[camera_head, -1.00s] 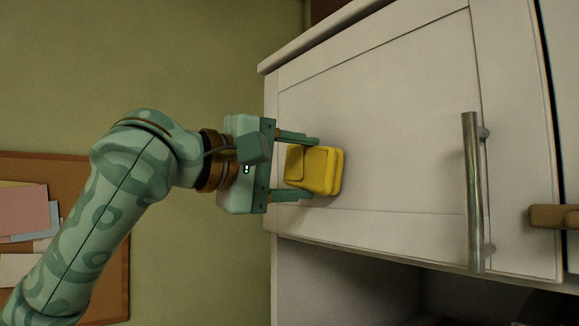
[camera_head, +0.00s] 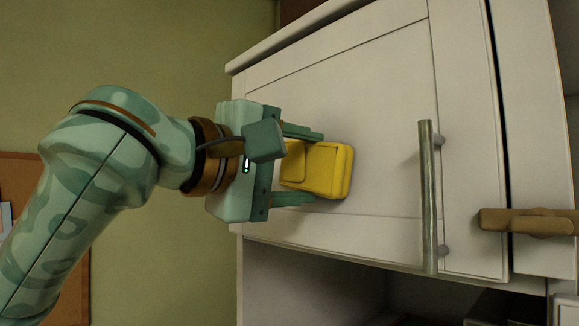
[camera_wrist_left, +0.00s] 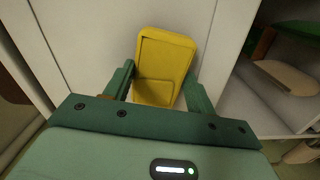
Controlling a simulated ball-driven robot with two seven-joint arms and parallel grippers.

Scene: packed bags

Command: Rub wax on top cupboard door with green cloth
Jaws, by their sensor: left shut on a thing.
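The top cupboard door (camera_head: 375,95) is a pale framed panel with a vertical metal bar handle (camera_head: 429,195) near its right side. My left gripper (camera_head: 318,167) is shut on a yellow, rounded, block-like pad (camera_head: 330,170) in front of the door's lower middle. The pad appears to be against the door face, left of the handle; firm contact cannot be told. The left wrist view shows the pad (camera_wrist_left: 165,60) between the two green fingers. I see no green cloth and no visible wax.
An open shelf space (camera_head: 310,285) lies below the door. A tan wooden piece (camera_head: 525,221) sticks out at the right, beyond the handle. A cork board (camera_head: 20,180) hangs on the green wall at left. In the left wrist view, shelves (camera_wrist_left: 250,95) stand at right.

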